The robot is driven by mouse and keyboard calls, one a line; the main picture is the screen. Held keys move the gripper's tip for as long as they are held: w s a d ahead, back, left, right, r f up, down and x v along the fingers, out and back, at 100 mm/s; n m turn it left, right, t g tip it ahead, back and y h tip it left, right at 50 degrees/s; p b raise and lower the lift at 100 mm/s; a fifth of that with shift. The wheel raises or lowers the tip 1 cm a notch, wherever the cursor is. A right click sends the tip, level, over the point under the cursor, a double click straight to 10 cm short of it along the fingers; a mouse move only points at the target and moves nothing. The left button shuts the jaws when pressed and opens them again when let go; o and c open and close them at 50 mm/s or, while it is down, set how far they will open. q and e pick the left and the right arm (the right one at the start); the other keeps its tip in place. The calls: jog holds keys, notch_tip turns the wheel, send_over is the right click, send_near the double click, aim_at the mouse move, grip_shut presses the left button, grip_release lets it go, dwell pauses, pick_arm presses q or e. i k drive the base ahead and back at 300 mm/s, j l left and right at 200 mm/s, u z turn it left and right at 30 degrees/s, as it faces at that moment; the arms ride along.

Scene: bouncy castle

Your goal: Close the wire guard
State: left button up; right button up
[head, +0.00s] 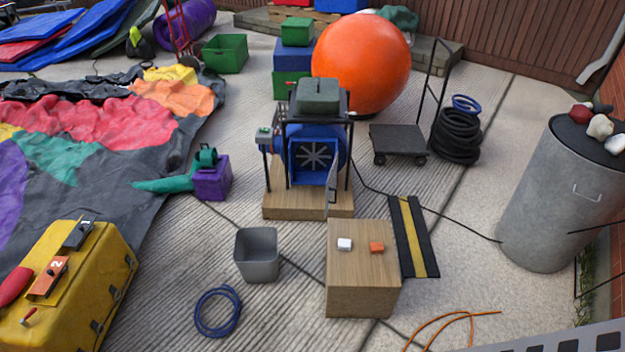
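The blower (313,155) has a blue housing with a grey fan in a dark frame and stands on a wooden base (285,206). The wire guard (332,187) appears as a narrow grey panel at the right side of the fan opening. It is seen almost edge-on and stands out toward me, so the guard is open and the fan face is uncovered. Neither of my grippers is in view.
A wooden box (362,290) with a white block and an orange block stands close in front of the guard. A grey bin (256,256) is at front left. A black-yellow cable ramp (413,238) lies right. A dark cable runs rightward from the blower.

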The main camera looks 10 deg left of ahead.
aim_at(332, 189)
jog(key=l+u, duration=0.2)
jog(key=l, duration=0.15)
jog(key=i+j+z, duration=0.1)
jog(key=i+j, duration=0.95)
